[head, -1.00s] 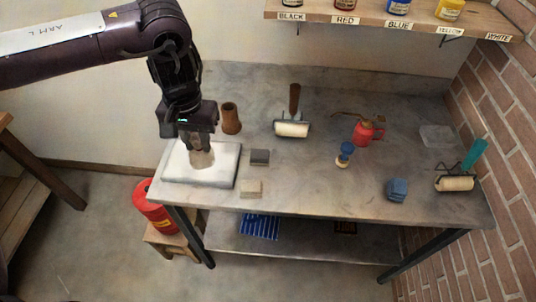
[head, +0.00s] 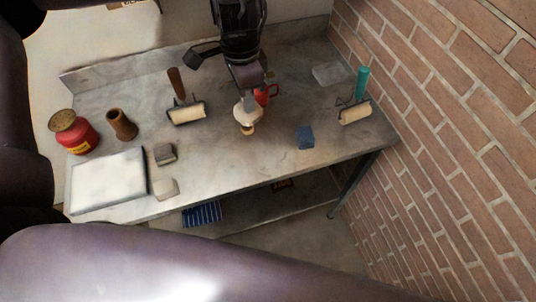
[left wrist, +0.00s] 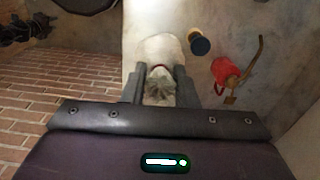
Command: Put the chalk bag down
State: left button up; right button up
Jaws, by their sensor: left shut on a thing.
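The chalk bag (head: 248,113) is a whitish rounded bag below my left gripper (head: 247,94) in the head view. In the left wrist view, the gripper (left wrist: 161,76) is shut on its gathered neck, by a reddish band, and the pale body (left wrist: 160,47) lies beyond the fingers. The bag is over the middle of the grey table (head: 215,155); whether it touches the top, I cannot tell. A small tan piece (head: 248,130) shows just below it, partly hidden. My right gripper is not in view.
A red oil can (head: 265,95) is close behind the bag; a blue-topped knob (left wrist: 199,43) is beside it. A roller (head: 186,113) lies left, a blue block (head: 305,137) right. A white slab (head: 107,180) is at the left; bare table lies between block and bag.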

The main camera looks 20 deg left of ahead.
aim_at(257, 111)
pick_arm(q)
jog(key=m, duration=0.1)
jog(key=r+m, duration=0.1)
jog(key=m, duration=0.1)
jog(key=shift+d, duration=0.4)
jog(key=m, duration=0.2)
jog(key=shift+s+d+r+m+p, duration=0.2)
jog(key=shift+r+m+p, duration=0.1)
jog(key=shift+m, duration=0.1)
jog(key=m, duration=0.3)
jog(key=r+m, duration=0.1)
jog(key=shift+s+d+m, duration=0.1)
jog(key=shift+d+m, duration=0.2)
jog(key=shift+d, duration=0.1)
jog(key=shift+d+m+p, duration=0.2)
jog(key=shift+m+p, duration=0.1)
jog(key=shift+m, duration=0.5)
jog(key=shift+d+r+m, duration=0.15)
jog(key=shift+d+m, duration=0.1)
jog(key=shift+m, duration=0.65)
jog(key=shift+f, duration=0.35)
jog(key=shift+f+b, duration=0.7)
jog(key=shift+f, duration=8.95)
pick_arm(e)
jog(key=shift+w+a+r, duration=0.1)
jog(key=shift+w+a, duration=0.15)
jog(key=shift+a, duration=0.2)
